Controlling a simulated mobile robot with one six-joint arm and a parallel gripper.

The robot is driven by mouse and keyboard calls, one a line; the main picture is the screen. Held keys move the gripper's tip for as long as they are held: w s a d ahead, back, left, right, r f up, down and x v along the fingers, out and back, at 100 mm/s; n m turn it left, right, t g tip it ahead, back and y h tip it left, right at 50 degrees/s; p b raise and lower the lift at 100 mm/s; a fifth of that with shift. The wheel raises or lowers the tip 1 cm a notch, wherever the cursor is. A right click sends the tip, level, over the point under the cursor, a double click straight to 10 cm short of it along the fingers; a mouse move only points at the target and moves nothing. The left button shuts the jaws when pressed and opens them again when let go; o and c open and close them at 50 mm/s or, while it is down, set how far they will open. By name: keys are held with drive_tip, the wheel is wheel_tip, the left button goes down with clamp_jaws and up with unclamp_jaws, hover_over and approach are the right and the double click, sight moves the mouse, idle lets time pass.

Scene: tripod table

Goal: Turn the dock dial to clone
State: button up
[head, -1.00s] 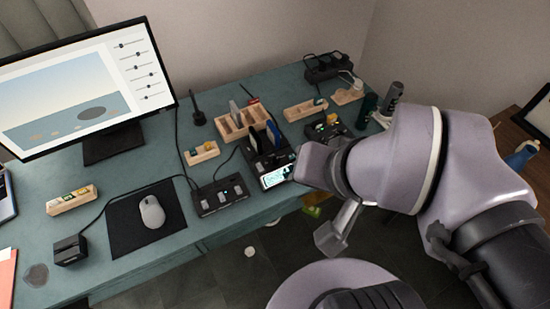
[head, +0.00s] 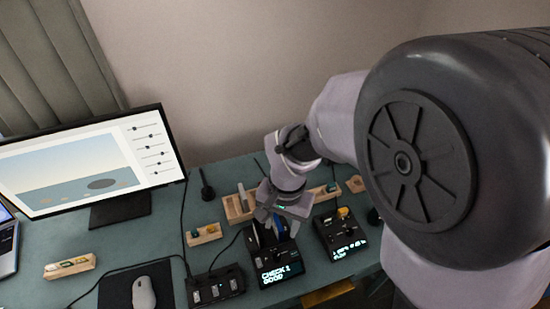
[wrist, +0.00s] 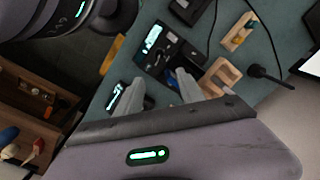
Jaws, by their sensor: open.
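The dock (head: 268,250) is a black box with a lit front screen (head: 279,272) reading "CHECK 1 GOOD". It also shows in the wrist view (wrist: 165,60), with its screen (wrist: 153,38) toward the top. A small dark knob-like part (wrist: 172,38) sits beside the screen; I cannot read its setting. A blue upright piece (head: 282,228) stands in the dock, partly hidden by my gripper. My gripper (head: 278,220) is open above the back of the dock, pointing down. In the wrist view its fingers (wrist: 160,82) are apart, near the blue piece; contact is unclear.
A second black device (head: 340,235) with a lit screen stands close on the right. A black switch box (head: 215,287) is on the left. Wooden racks (head: 238,207) stand behind the dock. The monitor (head: 90,165) is at the back left.

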sight(277, 257)
drive_tip(key=f+b, duration=0.2)
drive_tip(key=f, duration=0.3)
drive_tip(key=f+b, duration=0.2)
drive_tip(key=f, duration=0.4)
drive_tip(key=a+f+b, duration=0.1)
drive_tip(key=f+b, duration=0.1)
drive_tip(key=f, duration=0.3)
drive_tip(key=shift+s+f+b, duration=0.15)
drive_tip(key=shift+b, duration=0.15)
drive_tip(key=shift+d, duration=0.1)
clamp_jaws()
